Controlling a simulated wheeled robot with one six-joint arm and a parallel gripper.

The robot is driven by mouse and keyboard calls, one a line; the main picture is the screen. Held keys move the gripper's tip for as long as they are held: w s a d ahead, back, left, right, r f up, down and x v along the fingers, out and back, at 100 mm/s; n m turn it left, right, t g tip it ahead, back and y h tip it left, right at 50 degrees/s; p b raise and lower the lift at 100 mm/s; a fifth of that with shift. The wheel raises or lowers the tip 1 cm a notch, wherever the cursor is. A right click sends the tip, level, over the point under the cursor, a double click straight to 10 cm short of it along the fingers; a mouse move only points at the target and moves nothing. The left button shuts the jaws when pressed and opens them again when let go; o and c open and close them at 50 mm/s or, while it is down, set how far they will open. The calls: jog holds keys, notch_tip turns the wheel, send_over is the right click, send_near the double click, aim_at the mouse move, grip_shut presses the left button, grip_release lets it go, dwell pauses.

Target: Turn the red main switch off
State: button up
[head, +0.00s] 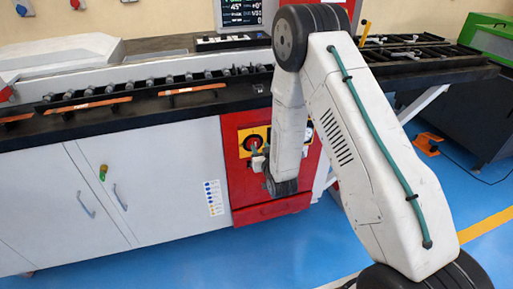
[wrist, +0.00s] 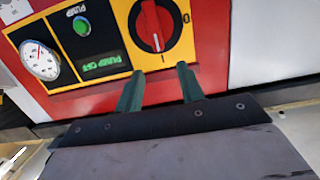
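The red main switch (wrist: 152,28) is a rotary knob on a black round base with a yellow plate, on the red cabinet front. Its white mark points down in the wrist view, and a "0" is printed to the right of the knob. In the head view the switch (head: 254,141) shows just left of my arm. My gripper (wrist: 160,69) is open and empty. Its two dark green fingers are spread just below the knob in the wrist view, pointing toward it, and do not appear to grip it. In the head view my gripper (head: 257,158) is small, close to the switch.
A gauge (wrist: 40,60), a green pump button (wrist: 82,26) and a lit green display (wrist: 105,64) sit beside the switch. White cabinet doors (head: 150,185) stand left of the red panel (head: 270,208). The black worktop (head: 160,105) overhangs above. Blue floor is clear in front.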

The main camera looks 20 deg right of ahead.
jog(key=w+f+t, duration=0.1)
jog(key=w+f, duration=0.2)
jog(key=w, duration=0.2)
jog(key=shift+w+f+t, duration=0.25)
jog(key=shift+w+t, duration=0.05)
jog(key=shift+w, duration=0.05)
dwell(0.3)
grip_shut()
